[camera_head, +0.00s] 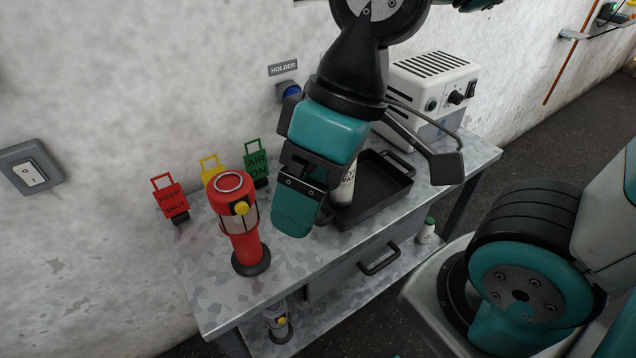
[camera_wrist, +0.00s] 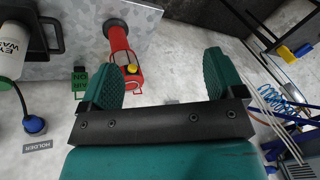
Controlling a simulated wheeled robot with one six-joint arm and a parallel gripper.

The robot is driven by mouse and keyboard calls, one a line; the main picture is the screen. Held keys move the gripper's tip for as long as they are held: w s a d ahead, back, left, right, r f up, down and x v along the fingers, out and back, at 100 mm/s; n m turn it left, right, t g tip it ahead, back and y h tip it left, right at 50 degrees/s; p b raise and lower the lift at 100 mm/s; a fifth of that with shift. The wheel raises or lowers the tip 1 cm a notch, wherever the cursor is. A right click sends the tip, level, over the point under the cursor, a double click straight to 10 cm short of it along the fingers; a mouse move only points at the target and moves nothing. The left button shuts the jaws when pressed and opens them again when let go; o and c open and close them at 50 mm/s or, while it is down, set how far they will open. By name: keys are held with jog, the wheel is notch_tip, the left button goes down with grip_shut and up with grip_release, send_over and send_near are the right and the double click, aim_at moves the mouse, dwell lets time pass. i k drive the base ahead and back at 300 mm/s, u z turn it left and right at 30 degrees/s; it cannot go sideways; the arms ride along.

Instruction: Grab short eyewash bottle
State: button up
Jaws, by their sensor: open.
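A white bottle lettered EYE WASH (camera_head: 346,186) stands at the black tray on the metal table, partly hidden behind my gripper in the head view. In the wrist view the bottle (camera_wrist: 12,48) is at the far left edge, cut off by the frame and outside the fingers. A smaller white bottle with a green cap (camera_head: 425,233) stands on the lower shelf; its label is unreadable. My gripper (camera_head: 298,205) is open and empty above the table, between the red lamp and the tray. Its two teal fingers (camera_wrist: 160,72) are spread wide in the wrist view.
A red lamp with a yellow button (camera_head: 240,222) stands left of my gripper. Red, yellow and green tags (camera_head: 256,164) line the wall side. The black tray (camera_head: 385,200) and a white machine (camera_head: 432,88) are to the right. Another lamp (camera_head: 278,322) stands on the lower shelf.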

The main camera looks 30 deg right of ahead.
aim_at(423, 237)
jog(key=z, duration=1.55)
jog(key=k, duration=0.45)
jog(key=z, duration=0.7)
jog(key=i, duration=1.3)
jog(key=u, duration=0.6)
